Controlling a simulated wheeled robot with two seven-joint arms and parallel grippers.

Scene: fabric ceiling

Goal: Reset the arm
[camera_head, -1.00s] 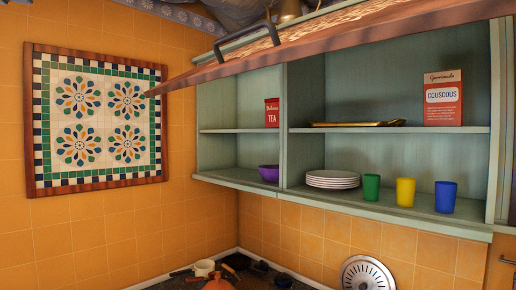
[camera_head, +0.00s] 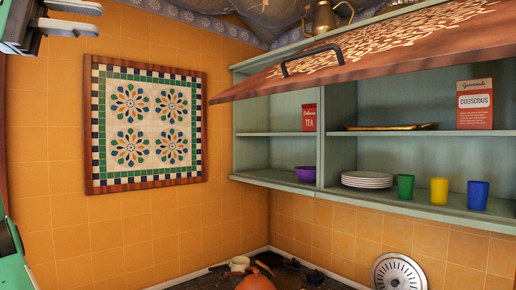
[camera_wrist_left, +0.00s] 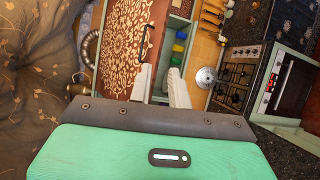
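My left gripper (camera_head: 72,18) is at the top left corner of the head view, in front of the orange tiled wall and apart from the cabinet. In the left wrist view its two pale fingers (camera_wrist_left: 160,85) stand apart with nothing between them, so it is open and empty. My right gripper is in no view. The wall cabinet's patterned wooden door (camera_head: 385,50) is swung up, and its dark handle (camera_head: 312,60) is clear of the gripper. The door also shows beyond the fingers in the left wrist view (camera_wrist_left: 122,45).
The open shelves hold a tea tin (camera_head: 309,117), a couscous box (camera_head: 475,105), a purple bowl (camera_head: 305,173), stacked plates (camera_head: 367,180) and green (camera_head: 405,187), yellow (camera_head: 439,190) and blue (camera_head: 477,195) cups. A tiled panel (camera_head: 147,125) hangs left. A stove (camera_wrist_left: 238,75) shows in the wrist view.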

